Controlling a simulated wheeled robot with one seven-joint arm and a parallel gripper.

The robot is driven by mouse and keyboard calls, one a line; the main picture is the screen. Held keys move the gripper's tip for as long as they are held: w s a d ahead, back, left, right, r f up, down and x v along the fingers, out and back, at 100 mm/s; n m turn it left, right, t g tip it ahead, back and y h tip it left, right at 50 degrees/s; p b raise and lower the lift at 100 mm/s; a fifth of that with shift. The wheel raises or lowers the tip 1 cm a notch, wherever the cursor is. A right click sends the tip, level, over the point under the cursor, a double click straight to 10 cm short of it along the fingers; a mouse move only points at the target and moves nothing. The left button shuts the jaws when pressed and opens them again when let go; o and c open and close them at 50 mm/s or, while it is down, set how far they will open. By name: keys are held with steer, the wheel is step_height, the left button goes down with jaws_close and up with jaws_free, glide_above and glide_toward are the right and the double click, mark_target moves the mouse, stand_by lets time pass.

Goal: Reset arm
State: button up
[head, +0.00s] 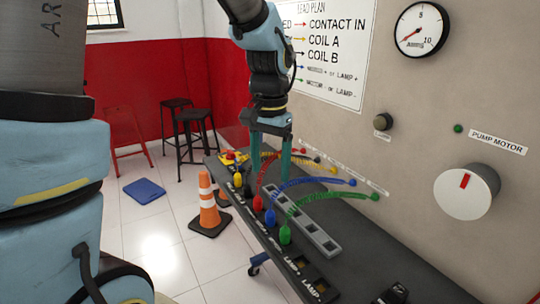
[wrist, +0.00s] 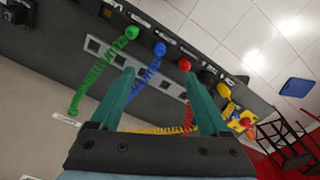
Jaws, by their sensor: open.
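My gripper (head: 271,160) points down over the dark bench shelf (head: 350,252), its two teal fingers apart with nothing seen between them. In the wrist view my gripper (wrist: 160,100) also shows open, with its fingers framing the coloured leads. The leads run from the panel to plugs on the shelf: red plug (head: 258,203), blue plug (head: 270,217), green plug (head: 285,235) and yellow plug (head: 238,180). The red lead passes close to the fingers in the head view; I cannot tell whether it touches them.
The panel carries an ammeter (head: 422,29), a lead plan sign (head: 345,50) and a large pump motor knob (head: 467,192). A grey slotted strip (head: 318,236) lies on the shelf. An orange cone (head: 208,205), stools (head: 195,125) and a blue floor pad (head: 144,191) stand left of the bench.

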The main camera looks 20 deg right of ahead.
steer(key=shift+r, duration=2.1)
steer(key=a+f+n, duration=0.4)
steer(key=a, duration=0.8)
steer(key=w+a+f+n+t, duration=0.1)
steer(key=a+f+n, duration=0.4)
steer(key=a, duration=0.8)
steer(key=shift+a+f+t, duration=0.15)
steer(key=shift+f+t, duration=0.05)
steer(key=shift+t, duration=0.1)
steer(key=shift+w, duration=0.15)
steer(key=shift+c, duration=0.3)
